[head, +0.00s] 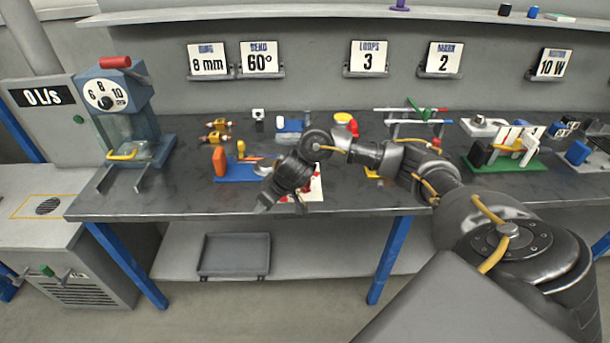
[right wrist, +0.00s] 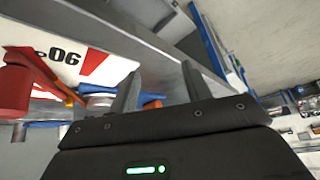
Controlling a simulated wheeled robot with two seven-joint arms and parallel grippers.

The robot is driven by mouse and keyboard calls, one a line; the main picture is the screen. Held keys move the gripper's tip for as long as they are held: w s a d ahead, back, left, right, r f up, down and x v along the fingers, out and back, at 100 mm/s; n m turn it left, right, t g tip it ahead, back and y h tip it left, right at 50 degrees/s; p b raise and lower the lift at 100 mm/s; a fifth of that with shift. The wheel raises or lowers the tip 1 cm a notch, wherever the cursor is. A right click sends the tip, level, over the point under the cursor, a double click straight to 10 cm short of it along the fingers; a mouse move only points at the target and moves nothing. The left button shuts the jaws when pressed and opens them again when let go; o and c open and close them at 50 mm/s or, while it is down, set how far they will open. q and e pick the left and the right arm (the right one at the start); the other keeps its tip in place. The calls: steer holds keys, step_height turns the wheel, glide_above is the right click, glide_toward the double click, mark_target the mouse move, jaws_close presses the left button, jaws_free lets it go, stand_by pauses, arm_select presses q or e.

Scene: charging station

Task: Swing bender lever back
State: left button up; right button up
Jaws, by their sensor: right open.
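The bender has a blue base (head: 238,172) on the bench, left of centre, with an orange upright block (head: 219,160) at its left end and a yellow knob (head: 241,149) behind. What looks like its orange lever shows in the right wrist view (right wrist: 40,72), left of the fingers, with a red cylinder (right wrist: 14,92) beside it. My right gripper (head: 284,203) is open and empty, near the bench's front edge, right of the bender. In the right wrist view its fingers (right wrist: 160,80) are apart with nothing between them. My right arm hides the bender's right side. My left gripper is not in view.
A white card with red marks (head: 316,188) lies partly under my arm; its print shows in the right wrist view (right wrist: 62,52). A blue machine (head: 122,100) stands at left. A sign (head: 262,60) reads BEND 60°. Bench front left is clear.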

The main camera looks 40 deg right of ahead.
steer(key=s+d+r+m+g+h, duration=0.1)
steer(key=d+r+m+h, duration=0.15)
steer(key=d+r, duration=0.4)
steer(key=s+d+r+m+h, duration=0.1)
steer(key=d+r+m, duration=0.2)
steer(key=d, duration=0.6)
steer(key=b+x, duration=0.1)
steer(key=x, duration=0.2)
steer(key=b+x, duration=0.1)
steer(key=x, duration=0.1)
steer(key=b+x, duration=0.1)
steer(key=x, duration=0.2)
steer(key=shift+s+a+f+b, duration=0.2)
steer(key=shift+a+f+b, duration=0.1)
steer(key=shift+f, duration=0.15)
steer(key=shift+w+f, duration=0.3)
steer(key=shift+f, duration=0.35)
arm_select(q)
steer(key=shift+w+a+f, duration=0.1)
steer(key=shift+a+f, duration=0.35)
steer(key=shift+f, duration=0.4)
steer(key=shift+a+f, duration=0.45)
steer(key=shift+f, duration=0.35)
arm_select(e)
steer(key=shift+w+f, duration=0.15)
steer(key=shift+f, duration=0.15)
steer(key=shift+c, duration=0.5)
